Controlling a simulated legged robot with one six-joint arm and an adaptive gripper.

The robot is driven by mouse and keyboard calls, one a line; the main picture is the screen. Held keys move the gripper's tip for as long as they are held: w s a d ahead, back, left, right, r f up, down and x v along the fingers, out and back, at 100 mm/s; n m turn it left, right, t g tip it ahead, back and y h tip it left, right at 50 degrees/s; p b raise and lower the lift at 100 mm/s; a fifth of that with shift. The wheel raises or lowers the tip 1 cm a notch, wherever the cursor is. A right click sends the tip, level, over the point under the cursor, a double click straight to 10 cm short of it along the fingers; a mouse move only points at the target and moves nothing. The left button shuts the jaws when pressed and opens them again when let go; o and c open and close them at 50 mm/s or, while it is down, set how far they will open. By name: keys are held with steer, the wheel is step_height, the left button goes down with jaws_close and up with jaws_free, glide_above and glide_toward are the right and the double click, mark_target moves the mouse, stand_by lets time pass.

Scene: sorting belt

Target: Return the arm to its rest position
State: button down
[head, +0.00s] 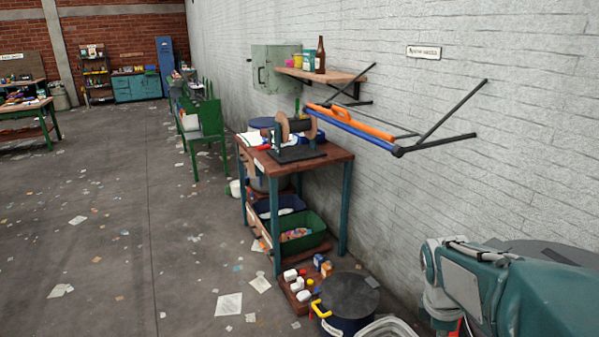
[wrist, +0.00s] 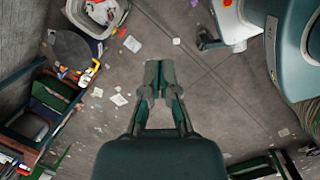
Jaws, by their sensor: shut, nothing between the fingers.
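My gripper (wrist: 161,75) shows in the wrist view, pointing out over the concrete floor. Its two dark green fingers are together at the tips with nothing between them. Nothing touches the fingers. In the head view, part of my teal arm is at the lower right, close to the white brick wall (head: 480,140). The gripper itself is not visible in the head view.
A work table (head: 330,155) with bins below stands by the wall. A dark lidded drum (head: 348,295) and a small crate of bottles sit on the floor. A bracket (head: 440,140) and shelf (head: 335,76) jut from the wall. Paper-strewn floor (head: 110,220) is open at left.

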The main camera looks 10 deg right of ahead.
steer(key=s+a+r+m+t+y, duration=0.1)
steer(key=s+a+r+m+t, duration=0.1)
steer(key=a+m, duration=0.4)
steer(key=s+a+r+m+t+y, duration=0.1)
steer(key=s+a+r+m+t, duration=0.2)
steer(key=a, duration=0.6)
steer(key=s+r+m, duration=0.2)
steer(key=s+m, duration=0.1)
steer(key=shift+s+a+r+m+t, duration=0.15)
steer(key=shift+s+r+m+t, duration=0.05)
steer(key=shift+r+m+t, duration=0.1)
